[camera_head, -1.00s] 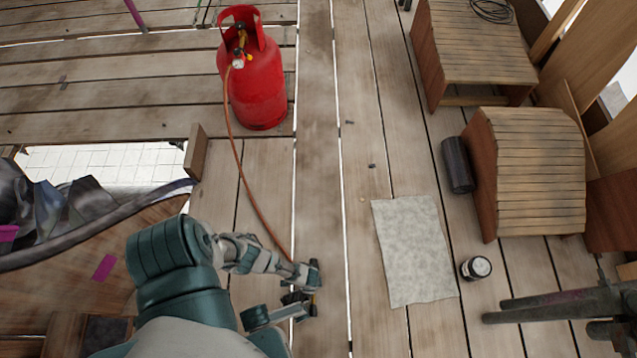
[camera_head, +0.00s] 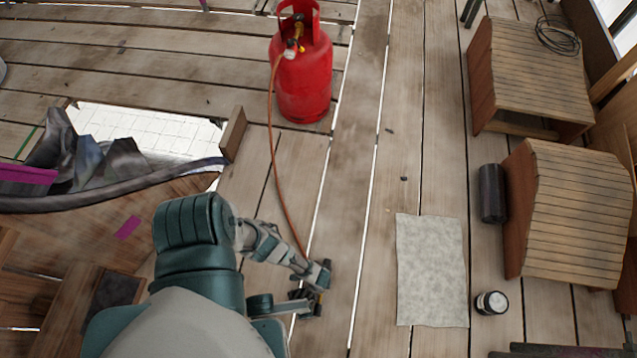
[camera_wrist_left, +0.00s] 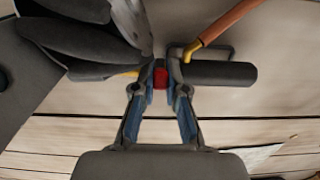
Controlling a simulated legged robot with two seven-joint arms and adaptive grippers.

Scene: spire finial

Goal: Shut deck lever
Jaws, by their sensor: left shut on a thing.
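My left gripper (camera_head: 318,280) is low over the deck boards at the end of the orange hose (camera_head: 285,190). In the left wrist view its fingertips (camera_wrist_left: 161,86) are closed on a small red piece (camera_wrist_left: 160,77), which may be the lever. This piece sits in line with a black cylindrical bar (camera_wrist_left: 225,73). The hose (camera_wrist_left: 225,20) meets a brass-coloured elbow (camera_wrist_left: 192,48) just right of the fingertips. Which way the lever is set cannot be told. My right gripper is not in view.
A red gas cylinder (camera_head: 303,80) stands upright at the hose's far end. A grey sheet (camera_head: 430,270), a black roll (camera_head: 491,193), a small can (camera_head: 491,303) and two slatted wooden forms (camera_head: 575,215) are to the right. A framed opening (camera_head: 150,128) lies left.

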